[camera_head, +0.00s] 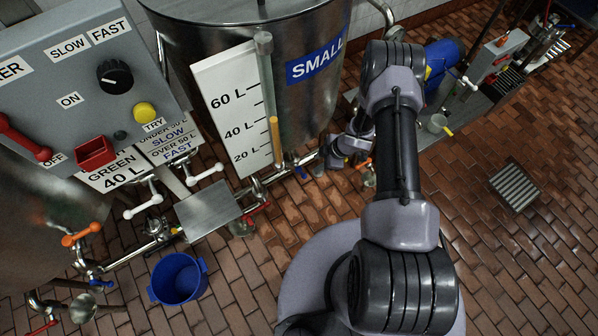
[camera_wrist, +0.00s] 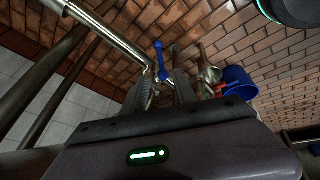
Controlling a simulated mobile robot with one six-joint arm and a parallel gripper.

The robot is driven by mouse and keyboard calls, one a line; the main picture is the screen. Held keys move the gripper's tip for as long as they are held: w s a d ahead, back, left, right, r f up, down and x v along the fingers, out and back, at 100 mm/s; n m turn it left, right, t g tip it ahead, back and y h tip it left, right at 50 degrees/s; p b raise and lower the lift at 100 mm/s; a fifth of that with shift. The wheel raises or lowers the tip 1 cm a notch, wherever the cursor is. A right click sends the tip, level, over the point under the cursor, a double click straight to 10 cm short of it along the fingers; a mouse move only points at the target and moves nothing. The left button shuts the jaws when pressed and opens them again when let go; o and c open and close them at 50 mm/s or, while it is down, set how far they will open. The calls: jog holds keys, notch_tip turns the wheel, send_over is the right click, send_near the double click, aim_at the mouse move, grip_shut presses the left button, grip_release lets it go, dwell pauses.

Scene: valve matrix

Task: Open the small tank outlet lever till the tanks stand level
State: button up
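The small tank (camera_head: 292,95) is a steel drum with a blue SMALL label. Its white scale board (camera_head: 235,112) has a sight tube, with a yellow column (camera_head: 274,133) topping out near the 40 L mark. A blue lever (camera_head: 301,172) sits on the pipe low by this tank. In the wrist view, a blue lever (camera_wrist: 160,60) stands just beyond and between my fingertips; I cannot tell whether it touches them. My gripper (camera_wrist: 164,75) has its fingers apart. In the head view my wrist hides it. No label shows which lever is the outlet.
A grey control panel (camera_head: 60,70) stands at left, hiding much of another tank (camera_head: 40,215). Red (camera_head: 257,209), white and orange levers sit on nearby pipes. A blue bucket (camera_head: 179,279) stands on the brick floor. Open floor lies at right, with a drain grate (camera_head: 514,187).

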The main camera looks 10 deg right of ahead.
aim_at(303, 175)
jog(key=b+x, duration=0.6)
jog(key=x, duration=0.8)
jog(key=shift+w+a+f, duration=0.1)
jog(key=shift+a+f, duration=0.05)
jog(key=shift+f, duration=0.2)
grip_shut()
dwell(0.4)
